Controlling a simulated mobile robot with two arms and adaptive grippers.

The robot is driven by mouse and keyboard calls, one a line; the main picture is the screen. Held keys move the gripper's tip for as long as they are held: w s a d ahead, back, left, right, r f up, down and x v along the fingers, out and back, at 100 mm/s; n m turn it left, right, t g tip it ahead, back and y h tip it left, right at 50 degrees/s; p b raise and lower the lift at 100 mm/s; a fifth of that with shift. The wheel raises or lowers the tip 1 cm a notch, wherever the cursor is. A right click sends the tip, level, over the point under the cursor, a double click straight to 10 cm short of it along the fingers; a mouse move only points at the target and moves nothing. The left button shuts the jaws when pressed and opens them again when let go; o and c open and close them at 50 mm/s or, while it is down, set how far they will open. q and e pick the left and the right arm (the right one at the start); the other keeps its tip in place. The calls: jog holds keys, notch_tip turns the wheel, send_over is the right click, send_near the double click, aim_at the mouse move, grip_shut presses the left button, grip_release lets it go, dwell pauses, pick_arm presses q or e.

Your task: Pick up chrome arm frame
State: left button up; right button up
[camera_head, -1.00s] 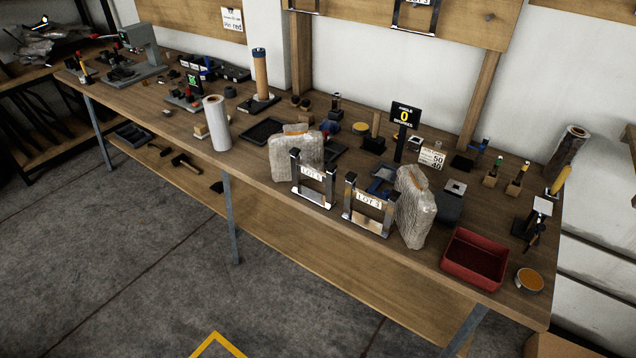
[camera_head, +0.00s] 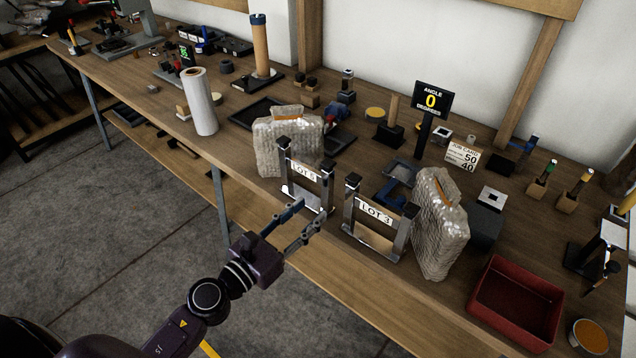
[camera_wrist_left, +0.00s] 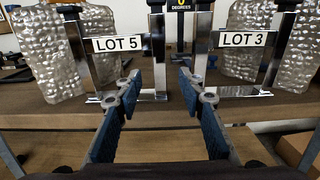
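Two chrome arm frames stand upright near the bench's front edge. The frame labelled LOT 5 (camera_head: 303,187) is on the left and the one labelled LOT 3 (camera_head: 376,240) is on the right. Both also show in the left wrist view, LOT 5 (camera_wrist_left: 105,70) at left and LOT 3 (camera_wrist_left: 255,70) at right. My left gripper (camera_head: 308,220) is open and empty, in front of the bench edge near the LOT 5 frame. In the left wrist view its fingers (camera_wrist_left: 160,95) point between the two frames, towards their inner posts. My right gripper is not in view.
Bubble-wrapped parcels stand behind LOT 5 (camera_head: 289,143) and right of LOT 3 (camera_head: 438,225). A red tray (camera_head: 514,309) and an orange-topped tin (camera_head: 588,337) are at the right. An angle sign (camera_head: 431,100) stands behind the frames. The floor before the bench is clear.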

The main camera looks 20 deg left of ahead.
aim_at(324, 197)
pick_arm(q)
jog(key=shift+w+d+r, duration=0.15)
jog(key=shift+w+r, duration=0.1)
jog(key=shift+w, duration=0.05)
jog(key=shift+w+d+p, duration=0.25)
jog(key=shift+w+p, duration=0.25)
jog(key=shift+w, duration=0.2)
jog(key=x, duration=0.2)
jog(key=p+x, duration=0.1)
jog(key=x, duration=0.1)
jog(key=shift+w+f, duration=0.2)
jog(key=shift+w, duration=0.2)
jog(key=shift+w+d, duration=0.2)
jog(key=shift+w, duration=0.05)
jog(key=shift+c, duration=0.3)
grip_shut()
